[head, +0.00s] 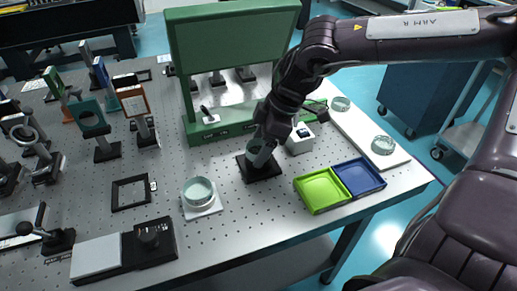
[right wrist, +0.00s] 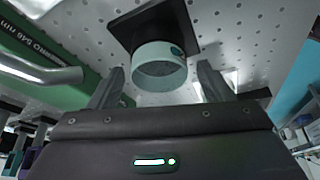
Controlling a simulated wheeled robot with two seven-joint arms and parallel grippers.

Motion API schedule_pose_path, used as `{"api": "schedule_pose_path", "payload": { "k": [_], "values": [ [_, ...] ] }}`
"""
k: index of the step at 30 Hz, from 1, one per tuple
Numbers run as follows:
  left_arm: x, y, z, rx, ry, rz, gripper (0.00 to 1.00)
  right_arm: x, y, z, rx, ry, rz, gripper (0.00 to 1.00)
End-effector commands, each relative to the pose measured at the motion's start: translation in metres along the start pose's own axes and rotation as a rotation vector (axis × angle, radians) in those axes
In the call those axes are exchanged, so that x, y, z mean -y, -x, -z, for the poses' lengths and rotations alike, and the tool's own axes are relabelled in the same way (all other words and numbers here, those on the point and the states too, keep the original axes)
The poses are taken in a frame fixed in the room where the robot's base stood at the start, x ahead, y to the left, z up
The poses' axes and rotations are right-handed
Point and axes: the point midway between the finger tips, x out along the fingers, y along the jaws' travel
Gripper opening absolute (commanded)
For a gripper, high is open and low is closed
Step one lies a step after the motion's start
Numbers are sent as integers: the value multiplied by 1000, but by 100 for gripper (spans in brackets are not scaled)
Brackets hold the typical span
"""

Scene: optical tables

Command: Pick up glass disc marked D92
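A pale greenish glass disc (right wrist: 158,68) with a dark round mark on its side sits on a black square base in the right wrist view. The disc also shows in the head view (head: 254,161), partly hidden by my right gripper (head: 264,143). My right gripper is open, its two fingers (right wrist: 159,84) apart on either side of the disc in the right wrist view. I cannot tell whether they touch it. Another glass disc (head: 198,190) sits on a white pad, and two more (head: 341,104) (head: 383,145) lie on a white board. No D92 marking is readable. My left gripper is not in view.
A green frame (head: 235,55) stands behind my right gripper. A white box (head: 300,141) is close on its right. Green (head: 320,190) and blue (head: 360,177) trays lie near the table's front right edge. Optical mounts (head: 140,106) crowd the left.

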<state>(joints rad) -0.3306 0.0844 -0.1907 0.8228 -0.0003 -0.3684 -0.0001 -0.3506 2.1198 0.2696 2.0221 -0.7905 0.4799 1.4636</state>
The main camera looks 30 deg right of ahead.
Motion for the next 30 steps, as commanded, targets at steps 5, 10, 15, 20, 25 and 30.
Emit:
{"api": "schedule_pose_path", "payload": {
  "k": [5, 10, 15, 20, 25, 30],
  "values": [
    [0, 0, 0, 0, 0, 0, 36, 0, 0, 0, 0, 0, 0, 49],
    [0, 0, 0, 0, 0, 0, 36, 0, 0, 0, 0, 0, 0, 27],
    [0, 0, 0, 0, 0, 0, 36, 0, 0, 0, 0, 0, -1, 26],
    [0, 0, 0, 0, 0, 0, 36, 0, 4, 2, -1, 1, -2, 26],
    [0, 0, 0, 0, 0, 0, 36, -1, 18, 8, -2, 2, -4, 26],
    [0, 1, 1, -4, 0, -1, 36, -1, 51, 22, -3, 4, -7, 26]
  ]
}}
